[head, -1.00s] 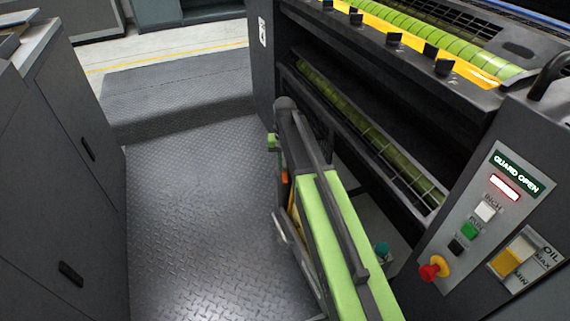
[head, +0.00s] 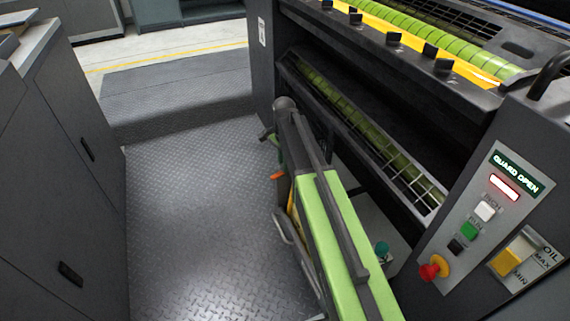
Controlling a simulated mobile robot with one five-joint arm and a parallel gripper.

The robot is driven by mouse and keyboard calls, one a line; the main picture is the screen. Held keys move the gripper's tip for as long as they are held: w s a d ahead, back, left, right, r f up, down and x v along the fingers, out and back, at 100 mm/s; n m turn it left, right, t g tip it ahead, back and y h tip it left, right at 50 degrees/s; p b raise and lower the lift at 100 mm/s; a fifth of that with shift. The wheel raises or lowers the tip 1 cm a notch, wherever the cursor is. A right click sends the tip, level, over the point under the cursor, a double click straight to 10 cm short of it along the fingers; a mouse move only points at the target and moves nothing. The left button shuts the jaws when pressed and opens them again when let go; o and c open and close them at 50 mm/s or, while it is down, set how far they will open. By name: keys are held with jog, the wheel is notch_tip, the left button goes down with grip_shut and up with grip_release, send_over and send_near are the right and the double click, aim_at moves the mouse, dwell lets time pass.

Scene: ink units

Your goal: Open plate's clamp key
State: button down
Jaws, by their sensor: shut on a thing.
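My arm reaches up from the bottom edge, and its folded end hides most of my gripper (head: 277,160). The gripper is shut, and a small orange piece (head: 277,177) shows at its lower end over the floor. Most of what is held is hidden, and I cannot tell its full shape. The press stands to the right with a green cylinder (head: 375,145) behind a bar grid in its open side. I cannot make out the plate's clamp or a key seat there. The gripper is left of the press and apart from it.
A control panel (head: 490,215) with a red stop knob (head: 434,268) reads GUARD OPEN. Several black keys line a yellow tray (head: 370,20) on the press. Grey cabinets (head: 60,190) stand left. The chequered floor (head: 190,220) between is clear, with a raised step (head: 180,90) behind.

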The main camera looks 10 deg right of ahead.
jog(key=shift+m, duration=1.6)
jog(key=c, duration=1.4)
grip_release()
jog(key=shift+o, duration=0.2)
notch_tip(320, 180, up, 17)
jog(key=p, duration=1.7)
jog(key=shift+r, duration=0.2)
